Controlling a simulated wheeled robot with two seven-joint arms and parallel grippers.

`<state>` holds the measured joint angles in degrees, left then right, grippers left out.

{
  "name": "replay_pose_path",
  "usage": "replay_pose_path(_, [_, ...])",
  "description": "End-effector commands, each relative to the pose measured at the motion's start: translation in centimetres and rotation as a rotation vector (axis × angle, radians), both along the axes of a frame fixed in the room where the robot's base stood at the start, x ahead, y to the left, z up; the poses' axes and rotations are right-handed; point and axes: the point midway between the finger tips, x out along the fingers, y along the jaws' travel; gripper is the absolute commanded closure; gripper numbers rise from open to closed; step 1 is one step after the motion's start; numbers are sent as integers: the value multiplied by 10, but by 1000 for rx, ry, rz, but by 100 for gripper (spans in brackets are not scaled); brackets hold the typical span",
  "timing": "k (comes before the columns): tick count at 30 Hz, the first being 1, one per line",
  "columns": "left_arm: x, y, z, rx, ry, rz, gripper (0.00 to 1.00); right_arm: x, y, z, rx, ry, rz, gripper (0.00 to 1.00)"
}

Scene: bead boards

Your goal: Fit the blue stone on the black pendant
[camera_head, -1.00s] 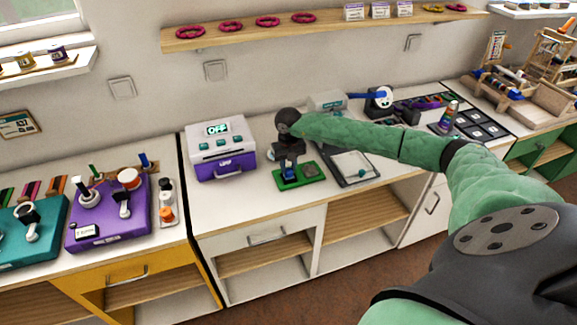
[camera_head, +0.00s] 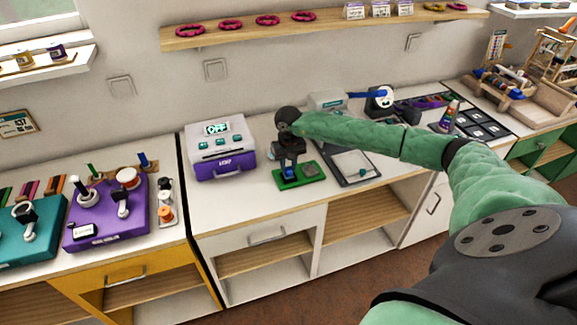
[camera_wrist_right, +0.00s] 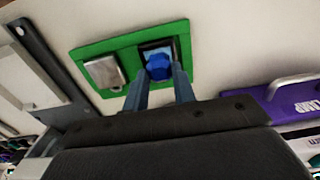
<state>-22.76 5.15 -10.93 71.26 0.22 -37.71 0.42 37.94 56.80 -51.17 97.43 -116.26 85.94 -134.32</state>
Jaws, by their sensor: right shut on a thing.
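The blue stone (camera_wrist_right: 159,67) is faceted and sits between the fingertips of my right gripper (camera_wrist_right: 160,77), which is shut on it. In the wrist view it overlaps the black pendant (camera_wrist_right: 152,45), a dark square on the green board (camera_wrist_right: 124,40). Whether the stone touches the pendant or hovers just above it, I cannot tell. In the head view my right gripper (camera_head: 290,168) points down over the green board (camera_head: 309,179), and the pendant is mostly hidden by the fingers. My left gripper is not in view.
A grey square piece (camera_wrist_right: 103,72) lies on the same board beside the pendant. A purple and white machine (camera_head: 220,148) reading OFF stands to the left. A grey tray (camera_head: 352,167) lies to the right. The counter in front of the machine is clear.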

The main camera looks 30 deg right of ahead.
Motion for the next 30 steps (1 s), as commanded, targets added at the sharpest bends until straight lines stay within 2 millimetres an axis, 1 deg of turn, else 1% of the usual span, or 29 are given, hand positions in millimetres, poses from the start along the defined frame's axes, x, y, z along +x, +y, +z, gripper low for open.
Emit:
replay_pose_path(14, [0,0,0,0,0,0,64,0,0,0,0,0,0,95])
replay_pose_path(30, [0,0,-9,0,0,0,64,0,0,-3,-1,0,0,95])
